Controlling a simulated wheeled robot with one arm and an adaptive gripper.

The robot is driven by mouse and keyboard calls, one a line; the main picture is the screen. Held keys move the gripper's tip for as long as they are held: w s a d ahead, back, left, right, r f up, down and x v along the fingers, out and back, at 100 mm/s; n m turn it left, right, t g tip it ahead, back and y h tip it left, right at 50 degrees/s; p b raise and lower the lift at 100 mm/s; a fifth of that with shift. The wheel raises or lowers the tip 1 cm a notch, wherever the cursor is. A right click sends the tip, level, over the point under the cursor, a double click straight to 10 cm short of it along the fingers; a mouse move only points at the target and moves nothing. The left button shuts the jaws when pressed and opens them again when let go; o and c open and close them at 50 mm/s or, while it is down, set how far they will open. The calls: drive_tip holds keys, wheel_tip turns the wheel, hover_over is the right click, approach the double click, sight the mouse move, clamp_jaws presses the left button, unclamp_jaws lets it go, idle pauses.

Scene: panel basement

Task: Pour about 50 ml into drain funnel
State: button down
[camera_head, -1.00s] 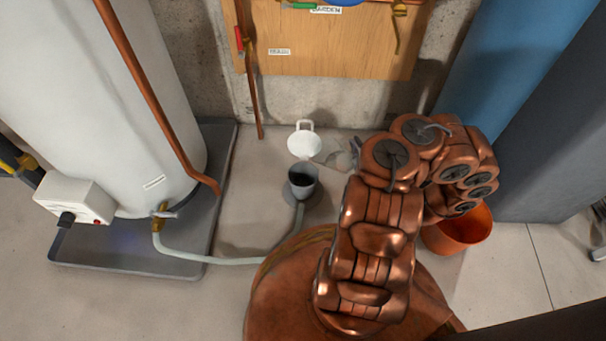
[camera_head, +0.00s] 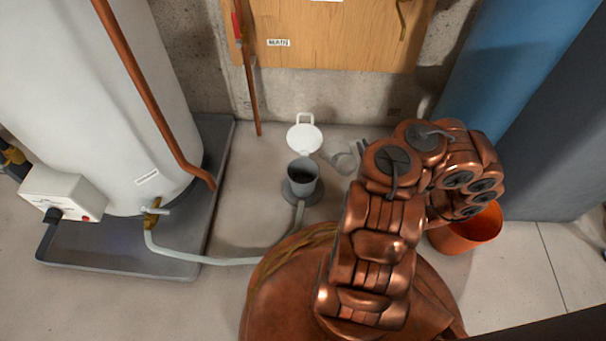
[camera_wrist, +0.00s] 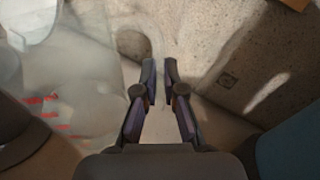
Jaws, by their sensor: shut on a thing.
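The drain funnel (camera_head: 302,178) is a dark grey cup on the floor, with a pale hose running left from its base. A clear jug with red marks (camera_wrist: 45,115) fills the left of the wrist view. It also shows faintly in the head view (camera_head: 345,159), right of the funnel and apart from it. My gripper (camera_wrist: 160,78) is shut on what looks like the jug's clear handle. In the head view my arm hides most of the gripper. The liquid level cannot be made out, and no stream is visible.
A white vessel with a loop handle (camera_head: 304,138) stands just behind the funnel. The white tank (camera_head: 120,120) stands in a grey tray (camera_head: 120,258) at left. An orange bucket (camera_head: 474,234) is at right, close to my arm. The wooden panel (camera_head: 330,45) is behind.

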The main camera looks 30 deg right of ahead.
drive_tip(key=shift+s+d+f+m+b, duration=0.1)
drive_tip(key=shift+d+f+m+b, duration=0.15)
drive_tip(key=shift+f, duration=0.15)
drive_tip(key=shift+s+d+f+m+b, duration=0.15)
drive_tip(key=shift+f+m, duration=0.1)
drive_tip(key=shift+f, duration=0.15)
drive_tip(key=shift+s+d+r+m, duration=0.1)
drive_tip(key=shift+d+r+m, duration=0.3)
drive_tip(key=shift+m, duration=0.55)
drive_tip(key=shift+s+d+r+m, duration=0.1)
drive_tip(key=shift+d+r+m, duration=0.1)
drive_tip(key=shift+d+m, duration=0.55)
